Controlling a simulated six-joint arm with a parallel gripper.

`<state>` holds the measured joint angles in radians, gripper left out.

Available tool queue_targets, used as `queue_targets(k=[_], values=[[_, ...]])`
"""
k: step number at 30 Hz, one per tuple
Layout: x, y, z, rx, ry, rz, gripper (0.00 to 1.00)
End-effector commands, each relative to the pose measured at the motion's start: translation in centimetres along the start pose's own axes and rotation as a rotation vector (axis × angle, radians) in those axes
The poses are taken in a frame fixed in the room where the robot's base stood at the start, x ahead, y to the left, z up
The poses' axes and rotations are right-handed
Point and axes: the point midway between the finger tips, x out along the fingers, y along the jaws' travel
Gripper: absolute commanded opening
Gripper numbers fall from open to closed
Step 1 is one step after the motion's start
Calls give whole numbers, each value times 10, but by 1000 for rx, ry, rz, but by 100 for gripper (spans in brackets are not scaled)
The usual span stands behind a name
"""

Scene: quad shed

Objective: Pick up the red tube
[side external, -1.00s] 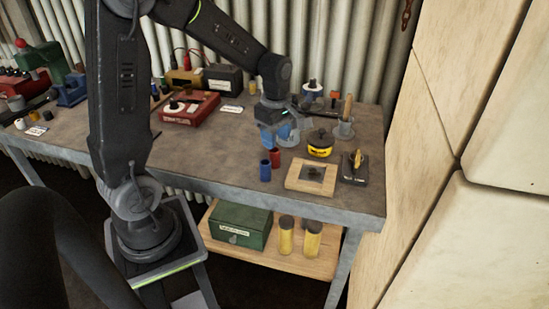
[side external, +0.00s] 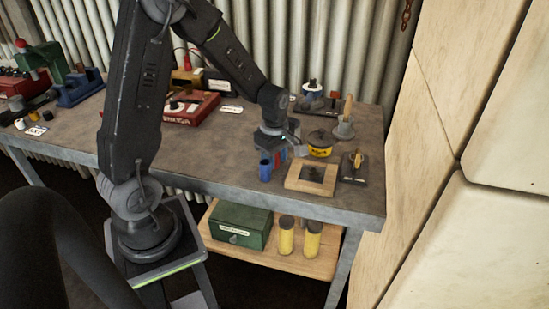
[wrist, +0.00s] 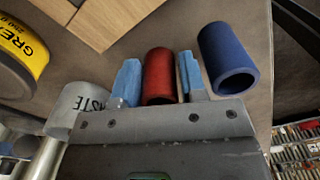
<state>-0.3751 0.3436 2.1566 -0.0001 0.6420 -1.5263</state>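The red tube (wrist: 159,75) stands between the two blue-padded fingers of my gripper (wrist: 158,80) in the wrist view. A finger lies on each side of it with what look like narrow gaps, so my gripper appears open around the tube. In the side view my gripper (side external: 278,152) is low over the bench and hides most of the red tube (side external: 284,154). The blue tube (wrist: 229,57) stands just right of the right finger in the wrist view. In the side view the blue tube (side external: 265,169) is left of my gripper.
A yellow tin (side external: 320,150) and a grey cup (side external: 343,129) stand right of my gripper in the side view. A wooden frame (side external: 297,184) lies in front, beside a dark clamp-like tool (side external: 354,167).

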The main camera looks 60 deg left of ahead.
Motion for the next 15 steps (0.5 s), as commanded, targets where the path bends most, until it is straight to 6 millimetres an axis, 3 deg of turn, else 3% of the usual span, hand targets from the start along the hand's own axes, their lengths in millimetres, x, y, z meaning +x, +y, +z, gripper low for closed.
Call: queue_targets(k=[9, 15], values=[[0, 0, 0, 0, 0, 1, 10], [-1, 0, 0, 0, 0, 1, 9]])
